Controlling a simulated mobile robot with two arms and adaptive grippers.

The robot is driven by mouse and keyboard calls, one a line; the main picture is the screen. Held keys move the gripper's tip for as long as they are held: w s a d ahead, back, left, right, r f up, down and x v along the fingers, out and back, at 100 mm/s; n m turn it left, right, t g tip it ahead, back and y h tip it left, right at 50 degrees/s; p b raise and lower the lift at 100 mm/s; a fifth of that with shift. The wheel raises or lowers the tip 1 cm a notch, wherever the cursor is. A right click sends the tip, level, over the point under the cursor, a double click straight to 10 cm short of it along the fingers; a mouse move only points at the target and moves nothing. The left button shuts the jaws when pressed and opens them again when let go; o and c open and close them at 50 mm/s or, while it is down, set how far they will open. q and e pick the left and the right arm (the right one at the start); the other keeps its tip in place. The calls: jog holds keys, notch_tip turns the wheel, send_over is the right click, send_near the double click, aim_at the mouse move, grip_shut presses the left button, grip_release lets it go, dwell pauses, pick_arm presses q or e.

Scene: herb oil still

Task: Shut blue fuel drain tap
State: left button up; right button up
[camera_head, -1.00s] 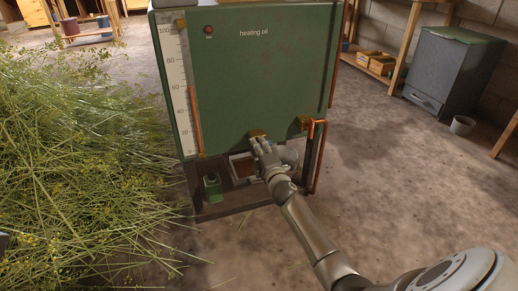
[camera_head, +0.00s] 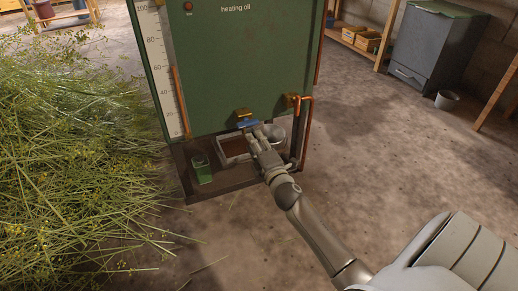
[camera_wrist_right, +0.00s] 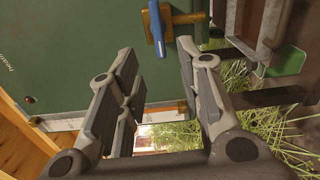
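The blue tap handle (camera_head: 250,123) sits just under its brass fitting (camera_head: 243,113) at the lower front of the green heating oil tank (camera_head: 235,70). It lies across in the head view. In the right wrist view the blue handle (camera_wrist_right: 156,30) stands across the end of the brass fitting (camera_wrist_right: 187,18), beyond my fingertips. My right gripper (camera_wrist_right: 156,58) is open, with nothing between its fingers. In the head view the right gripper (camera_head: 256,134) is just below and in front of the handle, covering part of it. Contact cannot be told. My left gripper is out of view.
A copper pipe (camera_head: 306,135) runs down on the right. Cut herbs (camera_head: 70,160) heap at left.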

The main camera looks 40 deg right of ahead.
jog(key=shift+v, duration=1.3)
